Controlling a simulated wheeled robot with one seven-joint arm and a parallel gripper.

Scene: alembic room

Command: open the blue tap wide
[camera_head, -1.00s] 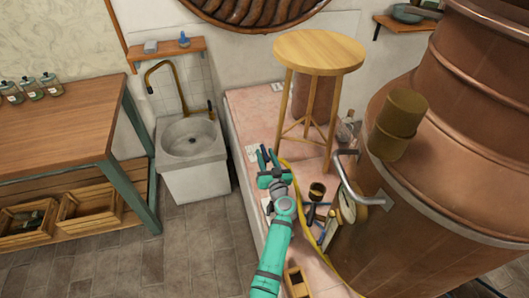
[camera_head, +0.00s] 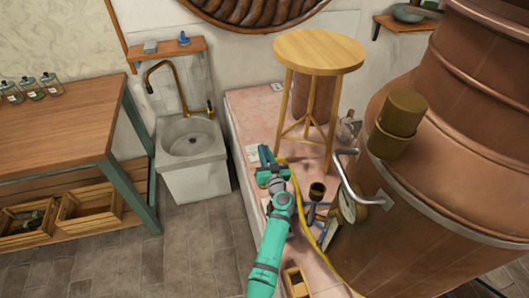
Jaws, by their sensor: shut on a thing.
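My gripper (camera_head: 266,154) is at the end of my teal arm, low over the pink tiled ledge (camera_head: 245,108), in front of the stool legs. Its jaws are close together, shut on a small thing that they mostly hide. I cannot make out its shape or colour. Small blue parts (camera_head: 311,213) show just right of my arm, among fittings beside the copper still (camera_head: 420,235). The view is too small to tell whether they belong to the blue tap. The tap's opening is not visible.
A wooden stool (camera_head: 318,53) stands on the ledge behind my gripper. A yellow hose (camera_head: 298,190) runs close to the right of my wrist. A bent metal pipe (camera_head: 345,175) and a dial (camera_head: 349,207) project from the still. A sink (camera_head: 190,145) stands left; the floor before it is clear.

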